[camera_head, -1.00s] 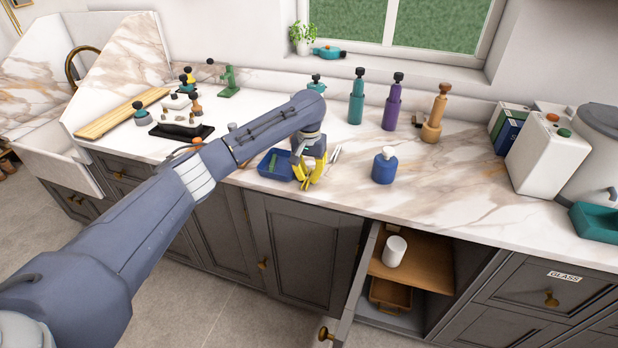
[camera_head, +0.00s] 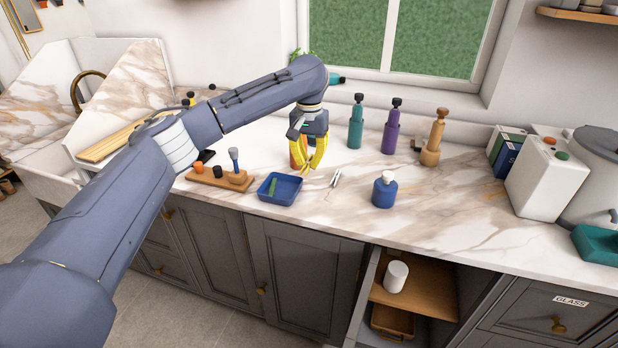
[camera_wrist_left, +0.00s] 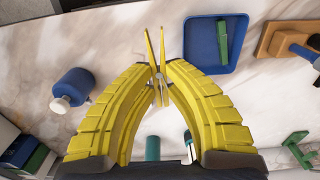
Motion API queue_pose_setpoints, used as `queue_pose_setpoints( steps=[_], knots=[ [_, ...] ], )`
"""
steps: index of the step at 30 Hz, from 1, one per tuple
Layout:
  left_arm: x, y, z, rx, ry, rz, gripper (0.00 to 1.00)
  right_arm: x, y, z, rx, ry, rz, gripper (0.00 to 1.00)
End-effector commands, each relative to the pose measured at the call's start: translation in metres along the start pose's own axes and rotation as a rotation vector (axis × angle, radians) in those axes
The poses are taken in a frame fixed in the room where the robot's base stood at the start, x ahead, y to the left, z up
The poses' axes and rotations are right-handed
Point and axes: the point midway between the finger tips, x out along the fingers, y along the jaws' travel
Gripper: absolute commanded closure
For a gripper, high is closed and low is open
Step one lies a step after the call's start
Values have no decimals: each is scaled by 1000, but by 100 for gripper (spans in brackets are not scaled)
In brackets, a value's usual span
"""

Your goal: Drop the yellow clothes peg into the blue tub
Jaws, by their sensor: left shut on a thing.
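My left gripper (camera_head: 312,163) has yellow fingers and is shut on the yellow clothes peg (camera_wrist_left: 150,45), whose two prongs stick out past the fingertips. It holds the peg above the counter, to the right of the blue tub. The blue tub (camera_head: 294,193) is a shallow square tray near the counter's front edge. It also shows at the top of the left wrist view (camera_wrist_left: 238,60). A green peg (camera_wrist_left: 222,40) lies in it. My right gripper is not in view.
A pale peg (camera_head: 336,178) lies on the counter right of my gripper. A blue bottle (camera_head: 384,192) stands further right. A wooden board (camera_head: 205,178) with small items is left of the tub. Tall teal (camera_head: 356,125) and purple (camera_head: 391,130) bottles stand behind.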

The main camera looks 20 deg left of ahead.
Motion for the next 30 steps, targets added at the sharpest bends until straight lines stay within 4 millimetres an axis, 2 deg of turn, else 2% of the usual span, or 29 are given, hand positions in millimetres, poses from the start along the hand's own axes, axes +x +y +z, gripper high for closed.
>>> queue_pose_setpoints(
  steps=[1, 6, 12, 20, 30],
  knots=[
    [-11, 0, -1, 0, 3, -1, 100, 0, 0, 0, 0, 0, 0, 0],
    [-34, 0, 0, -1, 2, -1, 100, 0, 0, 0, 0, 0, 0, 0],
    [-49, 0, 0, -1, 0, 0, 100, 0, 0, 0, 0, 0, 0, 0],
    [-54, 0, 0, 0, 0, 0, 100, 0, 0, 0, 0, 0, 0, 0],
    [-49, -1, 1, -1, -2, 0, 100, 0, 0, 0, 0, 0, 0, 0]
  ],
)
